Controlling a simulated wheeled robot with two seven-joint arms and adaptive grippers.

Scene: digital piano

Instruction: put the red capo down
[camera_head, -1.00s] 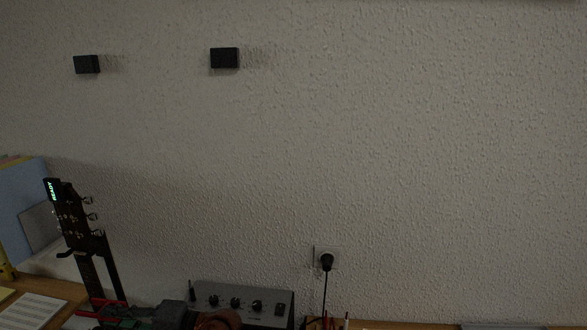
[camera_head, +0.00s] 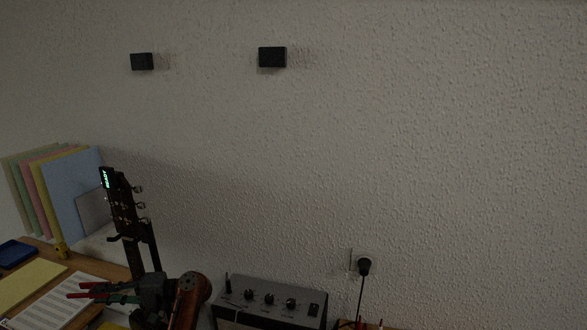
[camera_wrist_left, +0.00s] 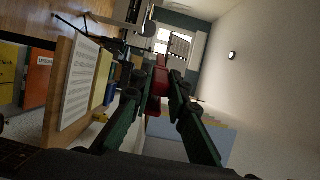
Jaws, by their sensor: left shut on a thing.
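The red capo (camera_head: 86,290) is held in my left gripper (camera_head: 108,292), low at the left in the head view, above the desk's paper sheets. Its red arms stick out to the left past the green fingers. In the left wrist view the red capo (camera_wrist_left: 159,82) sits between the tips of the two green fingers (camera_wrist_left: 156,98), which are closed on it. It appears held in the air; the gap below it cannot be judged. My right gripper is not in view.
A dark guitar headstock (camera_head: 124,212) with a lit tuner stands right of the capo. A grey knobbed box (camera_head: 272,300) is farther right. On the wooden desk lie a music sheet (camera_head: 62,303), a yellow sheet (camera_head: 28,284) and a blue tray (camera_head: 14,253). Upright folders (camera_head: 72,192) stand behind.

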